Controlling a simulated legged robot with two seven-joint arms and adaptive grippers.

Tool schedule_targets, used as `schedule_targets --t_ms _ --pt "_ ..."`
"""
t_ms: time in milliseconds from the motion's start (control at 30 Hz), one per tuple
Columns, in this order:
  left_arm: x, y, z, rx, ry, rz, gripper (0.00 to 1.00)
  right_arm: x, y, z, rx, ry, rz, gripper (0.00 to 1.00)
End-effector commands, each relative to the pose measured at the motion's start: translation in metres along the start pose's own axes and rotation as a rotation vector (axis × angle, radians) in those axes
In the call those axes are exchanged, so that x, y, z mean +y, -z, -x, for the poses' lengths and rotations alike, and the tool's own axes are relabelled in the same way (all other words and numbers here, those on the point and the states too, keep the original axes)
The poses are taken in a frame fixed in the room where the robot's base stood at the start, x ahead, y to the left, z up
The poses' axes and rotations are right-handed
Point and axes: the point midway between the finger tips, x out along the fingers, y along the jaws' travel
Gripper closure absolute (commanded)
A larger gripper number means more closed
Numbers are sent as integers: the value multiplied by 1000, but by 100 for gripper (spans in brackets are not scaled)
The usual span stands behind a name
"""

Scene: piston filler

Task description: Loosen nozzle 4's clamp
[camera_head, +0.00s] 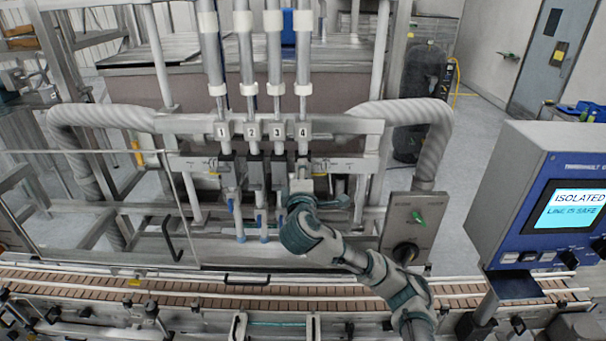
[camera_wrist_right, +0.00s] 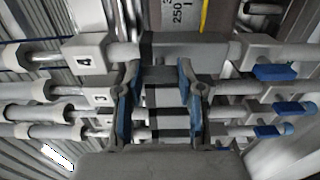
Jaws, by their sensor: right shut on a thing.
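Nozzle 4 hangs below its number plate (camera_head: 303,131), the rightmost of the row in the head view. In the right wrist view the plate (camera_wrist_right: 86,62) and nozzle 4's grey block (camera_wrist_right: 185,50) lie across the top. My right gripper (camera_head: 304,186) is at nozzle 4, below its plate, and covers much of its lower part. In the wrist view my right gripper (camera_wrist_right: 160,82) has blue-padded fingers shut on a grey part by the block, which I take as nozzle 4's clamp; its exact shape is partly hidden. My left gripper is not in view.
Nozzles 1, 2 and 3 stand close on the left, with plate 3 (camera_head: 277,130) nearest. A thick ribbed hose (camera_head: 433,150) bends down at right. A conveyor (camera_head: 180,292) runs below. The control panel screen (camera_head: 572,207) reads "ISOLATED LINE IS SAFE". A clear guard (camera_head: 95,205) stands left.

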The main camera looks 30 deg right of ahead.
Motion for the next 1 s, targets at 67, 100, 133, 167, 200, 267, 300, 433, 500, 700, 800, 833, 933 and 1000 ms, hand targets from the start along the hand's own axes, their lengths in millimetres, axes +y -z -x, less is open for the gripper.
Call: schedule_targets --t_ms 67,100,133,167,200,267,300,433,500,700,800,833,933,1000 --pt "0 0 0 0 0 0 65 -3 1 -1 0 6 4 58" --pt "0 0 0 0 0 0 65 -3 0 -1 0 6 4 48" --pt "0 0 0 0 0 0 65 -3 0 -1 0 6 4 40" --pt "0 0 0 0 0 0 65 -2 0 -1 0 5 3 38" --pt "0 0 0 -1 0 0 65 -2 0 0 0 5 3 38" --pt "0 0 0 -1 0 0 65 -2 0 0 0 4 2 38" --pt "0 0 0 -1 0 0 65 -1 0 0 0 3 2 38" --pt "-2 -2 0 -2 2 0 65 0 0 1 0 2 1 38" --pt "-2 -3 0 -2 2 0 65 0 0 4 1 1 0 38" --pt "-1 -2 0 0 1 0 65 -1 1 36 5 1 0 38" --pt "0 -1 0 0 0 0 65 -1 2 59 5 1 0 38" --pt "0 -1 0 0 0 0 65 -2 2 66 5 2 0 38" --pt "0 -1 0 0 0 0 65 -2 2 86 4 2 -1 38" --pt "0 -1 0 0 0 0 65 -2 2 98 4 3 1 38"
